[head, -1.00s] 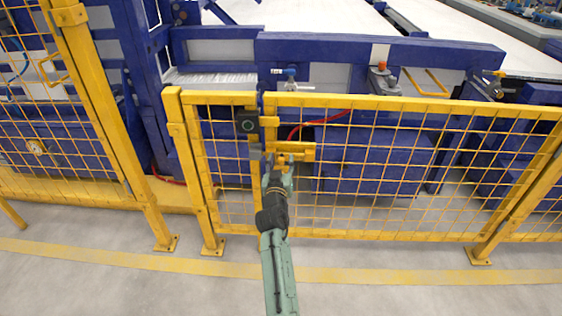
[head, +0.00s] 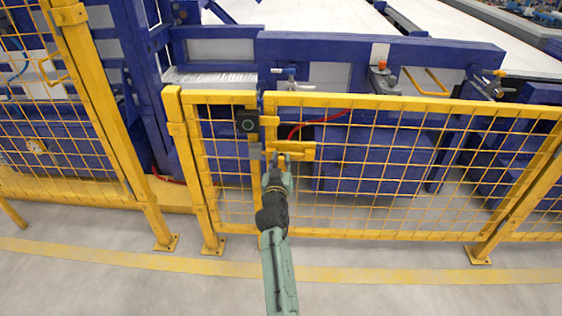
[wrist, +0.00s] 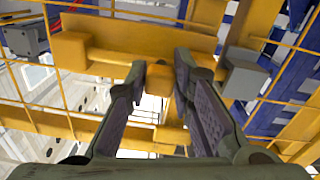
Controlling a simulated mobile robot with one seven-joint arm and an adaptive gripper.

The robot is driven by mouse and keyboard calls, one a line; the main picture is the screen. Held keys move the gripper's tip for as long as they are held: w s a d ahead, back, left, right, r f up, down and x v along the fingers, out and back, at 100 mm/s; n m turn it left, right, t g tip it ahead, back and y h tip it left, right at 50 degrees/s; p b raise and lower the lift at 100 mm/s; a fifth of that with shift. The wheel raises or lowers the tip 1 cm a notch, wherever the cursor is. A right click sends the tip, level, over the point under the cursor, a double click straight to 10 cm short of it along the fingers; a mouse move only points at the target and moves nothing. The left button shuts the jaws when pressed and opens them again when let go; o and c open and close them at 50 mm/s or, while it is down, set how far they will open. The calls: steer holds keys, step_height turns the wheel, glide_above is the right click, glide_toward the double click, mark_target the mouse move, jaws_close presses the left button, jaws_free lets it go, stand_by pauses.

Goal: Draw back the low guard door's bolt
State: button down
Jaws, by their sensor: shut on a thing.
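The low guard door (head: 400,105) is a yellow mesh panel, standing in line with the fence. Its yellow bolt (head: 303,152) sits on a plate near the door's left edge. In the wrist view, the bolt's rod (wrist: 112,58) runs along the yellow plate (wrist: 130,30), with a square knob (wrist: 158,80) on it. My gripper (head: 281,161) reaches the bolt from the front; in the wrist view its fingers (wrist: 160,84) are shut on the knob, one on each side. A grey block (wrist: 245,75) lies beside the bolt's line; whether the rod enters it is hidden.
A dark box with a round green-ringed face (head: 247,121) is on the fixed panel left of the door. Fence posts (head: 198,180) stand on both sides. Blue machinery (head: 375,155) is behind the mesh. The floor (head: 400,300) in front is clear.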

stand_by(0.4)
steer(key=d+p, duration=0.2)
steer(key=d, duration=0.1)
steer(key=d+p, duration=0.2)
steer(key=shift+d+r, duration=0.1)
steer(key=shift+r, duration=0.15)
steer(key=shift+d+f, duration=0.25)
steer(key=shift+d, duration=0.2)
steer(key=c, duration=1.4)
jaws_free()
steer(key=shift+d, duration=0.1)
steer(key=shift+o, duration=0.2)
steer(key=shift+s, duration=0.1)
glide_toward(300, 156)
steer(key=s, duration=0.5)
steer(key=shift+s, duration=0.1)
